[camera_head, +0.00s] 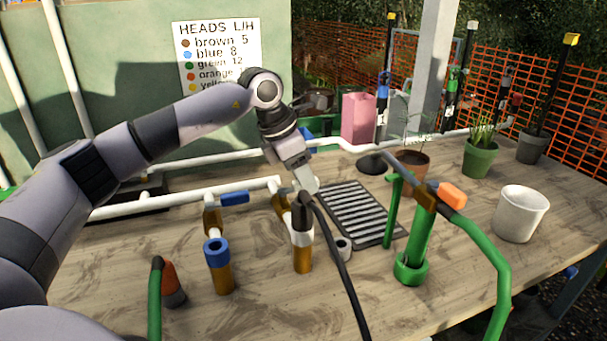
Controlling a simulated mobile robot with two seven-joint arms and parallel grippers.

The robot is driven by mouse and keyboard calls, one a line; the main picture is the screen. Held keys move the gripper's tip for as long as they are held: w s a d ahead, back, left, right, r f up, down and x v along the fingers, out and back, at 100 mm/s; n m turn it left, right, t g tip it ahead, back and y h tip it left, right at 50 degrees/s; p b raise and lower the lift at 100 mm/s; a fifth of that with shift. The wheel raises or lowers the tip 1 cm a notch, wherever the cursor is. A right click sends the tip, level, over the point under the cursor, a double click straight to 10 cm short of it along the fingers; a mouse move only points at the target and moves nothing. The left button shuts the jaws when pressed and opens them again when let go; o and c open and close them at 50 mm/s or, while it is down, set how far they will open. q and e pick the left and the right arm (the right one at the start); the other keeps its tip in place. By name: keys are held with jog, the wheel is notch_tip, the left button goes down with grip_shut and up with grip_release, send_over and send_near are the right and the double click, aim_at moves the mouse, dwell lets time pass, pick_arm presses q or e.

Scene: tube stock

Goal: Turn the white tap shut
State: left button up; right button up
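A white pipe (185,192) runs along the left part of the bench, with brass taps on it. One brass tap (211,218) has a blue lever (235,198) and a blue collar (217,252) below. The brass tap to its right (281,205) stands beside a brass outlet with a white collar (301,237) and a black hose end. I see no white lever clearly; my gripper may hide it. My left gripper (310,187) reaches down from above, right by this second tap and above the black hose end. Whether its fingers are open or touching anything is too small to tell.
A dark slatted grate (360,212) lies behind. A white pot (520,213) stands at the right.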

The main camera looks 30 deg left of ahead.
pick_arm(q)
jog(key=v, duration=0.7)
jog(key=shift+s, duration=0.1)
dwell(0.6)
